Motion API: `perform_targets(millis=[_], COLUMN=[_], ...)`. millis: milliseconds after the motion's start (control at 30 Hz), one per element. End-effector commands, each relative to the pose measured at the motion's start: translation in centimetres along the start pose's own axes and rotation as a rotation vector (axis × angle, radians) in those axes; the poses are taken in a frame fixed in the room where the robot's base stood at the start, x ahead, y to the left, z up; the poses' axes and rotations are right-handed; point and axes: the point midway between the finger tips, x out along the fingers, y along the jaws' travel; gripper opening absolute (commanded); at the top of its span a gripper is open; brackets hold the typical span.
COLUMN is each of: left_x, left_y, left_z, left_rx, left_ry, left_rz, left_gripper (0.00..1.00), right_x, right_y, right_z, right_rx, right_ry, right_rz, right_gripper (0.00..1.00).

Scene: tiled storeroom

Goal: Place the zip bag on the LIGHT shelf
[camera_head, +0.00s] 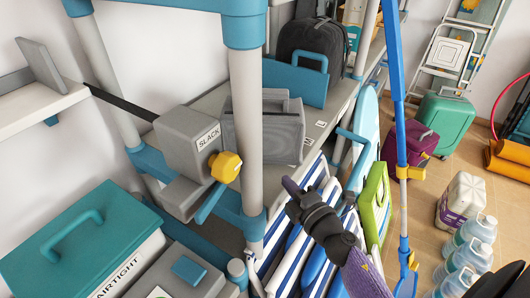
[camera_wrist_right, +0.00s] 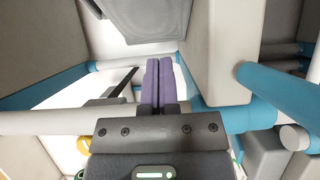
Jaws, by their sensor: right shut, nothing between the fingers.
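I cannot tell for certain which object is the zip bag. A grey case with an upright handle (camera_head: 265,128) stands on the grey shelf (camera_head: 213,98) behind the pale post. No label reading LIGHT is legible; small white cards on the shelf are too small to read. My right gripper (camera_head: 290,186) has purple fingers, is shut and empty, and is in front of the shelf, right of the post and below the case. In the right wrist view its fingers (camera_wrist_right: 158,65) lie together with nothing between them. My left gripper is not in view.
The pale post (camera_head: 248,110) with blue joints stands left of my right gripper. A teal AIRTIGHT box (camera_head: 85,235), blue case (camera_head: 295,84), black backpack (camera_head: 312,50) and striped folded chairs (camera_head: 292,235) crowd around.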

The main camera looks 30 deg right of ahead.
Motion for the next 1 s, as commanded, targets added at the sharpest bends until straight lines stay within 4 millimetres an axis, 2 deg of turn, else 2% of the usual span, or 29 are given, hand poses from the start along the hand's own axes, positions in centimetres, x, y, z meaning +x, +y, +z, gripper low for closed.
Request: perform_targets(millis=[300, 500, 633, 933, 1000], left_x=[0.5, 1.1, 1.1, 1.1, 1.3], left_y=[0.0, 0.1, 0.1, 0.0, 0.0], left_z=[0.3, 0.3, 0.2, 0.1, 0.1], left_rx=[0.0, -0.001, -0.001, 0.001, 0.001], left_ry=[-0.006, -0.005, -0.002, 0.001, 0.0], left_rz=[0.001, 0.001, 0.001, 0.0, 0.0], left_gripper=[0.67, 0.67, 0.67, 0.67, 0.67], right_x=[6.1, 8.8, 9.5, 9.6, 9.7], right_y=[0.0, -0.1, 0.0, 0.1, -0.1], right_z=[0.1, 0.1, 0.1, 0.1, 0.7], right_rx=[0.005, 0.008, 0.007, 0.008, 0.007], right_ry=[-0.002, -0.003, -0.003, -0.003, -0.003], right_rz=[0.004, 0.002, 0.002, 0.002, 0.001], right_gripper=[0.0, 0.0, 0.0, 0.0, 0.0])
